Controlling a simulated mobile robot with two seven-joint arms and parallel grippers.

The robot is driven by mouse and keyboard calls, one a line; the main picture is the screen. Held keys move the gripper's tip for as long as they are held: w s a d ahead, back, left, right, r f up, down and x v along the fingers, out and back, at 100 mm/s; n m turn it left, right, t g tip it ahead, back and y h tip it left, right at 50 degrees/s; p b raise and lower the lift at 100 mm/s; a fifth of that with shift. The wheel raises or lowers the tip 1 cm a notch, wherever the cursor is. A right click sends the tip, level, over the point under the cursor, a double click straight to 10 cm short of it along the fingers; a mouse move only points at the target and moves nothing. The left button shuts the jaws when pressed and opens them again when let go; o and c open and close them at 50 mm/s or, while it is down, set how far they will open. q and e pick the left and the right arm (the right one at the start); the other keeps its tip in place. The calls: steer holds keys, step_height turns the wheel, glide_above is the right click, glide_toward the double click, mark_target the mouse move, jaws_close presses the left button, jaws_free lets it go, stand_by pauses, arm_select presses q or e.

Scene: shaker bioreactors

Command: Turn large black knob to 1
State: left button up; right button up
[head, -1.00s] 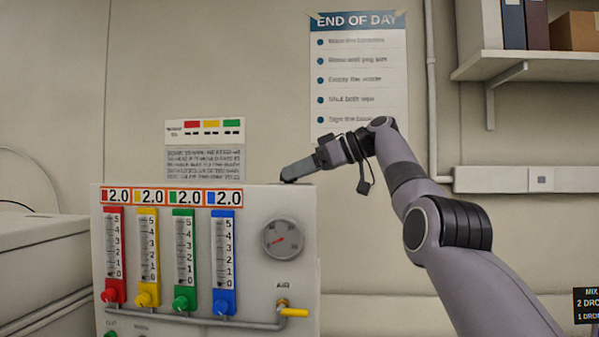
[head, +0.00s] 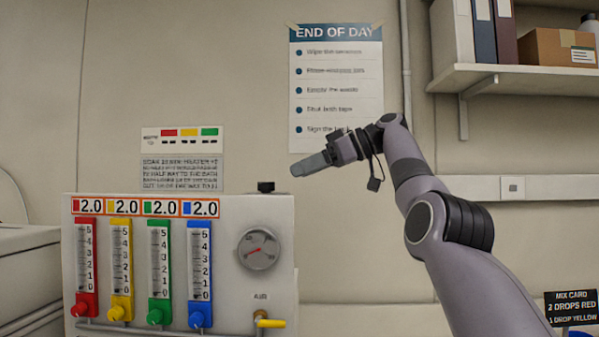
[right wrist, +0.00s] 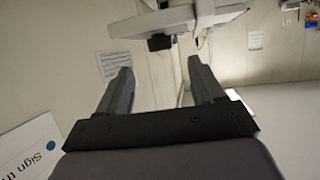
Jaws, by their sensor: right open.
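A small black knob (head: 265,187) stands on the top right of the white gas panel (head: 275,215) in the head view. My right gripper (head: 294,171) is to the right of the knob and a little higher in the picture, apart from it. Its fingers overlap from this side. In the right wrist view my right gripper (right wrist: 161,78) is open with nothing between its fingers. A dark block (right wrist: 159,43) shows beyond the fingertips, probably the knob. No number or mark on the knob is readable. My left gripper is not in view.
The panel front carries red, yellow, green and blue flow tubes (head: 199,265), a round gauge (head: 258,249) and a yellow AIR valve (head: 270,323). A poster (head: 338,85) hangs on the wall behind. A shelf (head: 520,75) is at upper right.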

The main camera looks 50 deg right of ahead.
mark_target(266, 186)
steer(key=shift+w+a+f+t+y, duration=0.4)
steer(key=shift+w+a+f+t, duration=0.2)
steer(key=shift+w, duration=0.4)
steer(key=shift+w+a+f+t+y, duration=0.45)
steer(key=shift+w+t, duration=0.2)
steer(key=shift+w, duration=0.35)
steer(key=shift+w+a+f+t+y, duration=0.35)
steer(key=shift+w+a+f+t, duration=0.25)
steer(key=shift+w, duration=0.4)
steer(key=shift+r, duration=0.1)
steer(key=c, duration=1.1)
